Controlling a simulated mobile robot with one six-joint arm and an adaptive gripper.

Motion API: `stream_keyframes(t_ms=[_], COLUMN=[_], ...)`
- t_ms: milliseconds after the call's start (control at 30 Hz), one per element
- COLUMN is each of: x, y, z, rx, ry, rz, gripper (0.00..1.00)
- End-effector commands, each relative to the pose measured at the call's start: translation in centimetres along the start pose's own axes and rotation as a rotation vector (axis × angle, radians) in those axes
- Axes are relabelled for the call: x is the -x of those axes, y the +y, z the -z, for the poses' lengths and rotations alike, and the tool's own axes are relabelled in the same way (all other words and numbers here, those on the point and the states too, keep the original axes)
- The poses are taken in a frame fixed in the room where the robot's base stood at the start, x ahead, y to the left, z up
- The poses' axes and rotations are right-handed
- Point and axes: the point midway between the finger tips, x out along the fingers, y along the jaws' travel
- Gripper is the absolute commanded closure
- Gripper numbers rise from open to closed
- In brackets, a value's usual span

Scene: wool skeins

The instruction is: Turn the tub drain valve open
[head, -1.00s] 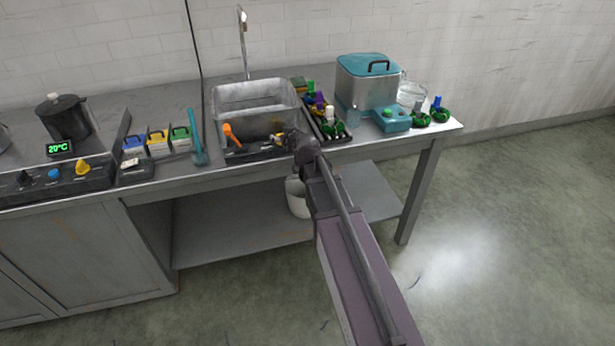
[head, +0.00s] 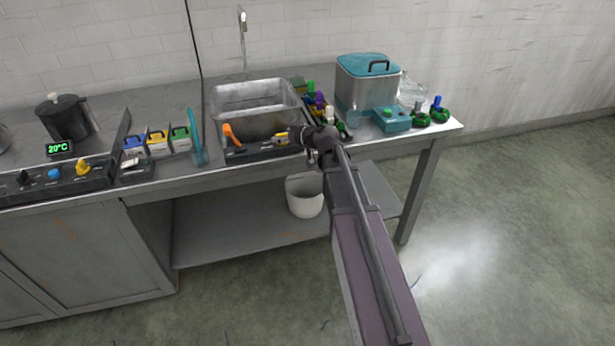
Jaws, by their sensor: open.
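The metal tub (head: 254,97) is set in the counter, with a dark strip along its front edge. An orange lever (head: 232,135) stands tilted at the left of that strip. A small yellow handle (head: 280,139) sits at the right of the strip. I cannot tell for sure which of the two is the drain valve. My gripper (head: 296,135) is open, at the tub's front right corner, pointing left right beside the yellow handle. Its fingertips are small and dark here, and I cannot tell whether they touch the handle.
A tray of coloured skeins (head: 319,101) lies right of the tub, partly hidden by my arm. A teal upright tool (head: 196,138) stands left of the tub. A white bucket (head: 305,203) is on the lower shelf.

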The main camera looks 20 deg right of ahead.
Motion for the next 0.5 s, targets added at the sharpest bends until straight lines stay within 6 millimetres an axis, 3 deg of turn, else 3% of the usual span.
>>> stream_keyframes(t_ms=[467,500], x=[-0.14,0.71], y=[0.44,0.35], z=[0.08,0.21], rx=[0.101,0.103], ry=[0.001,0.001], rz=[0.248,0.249], gripper=[0.23,0.23])
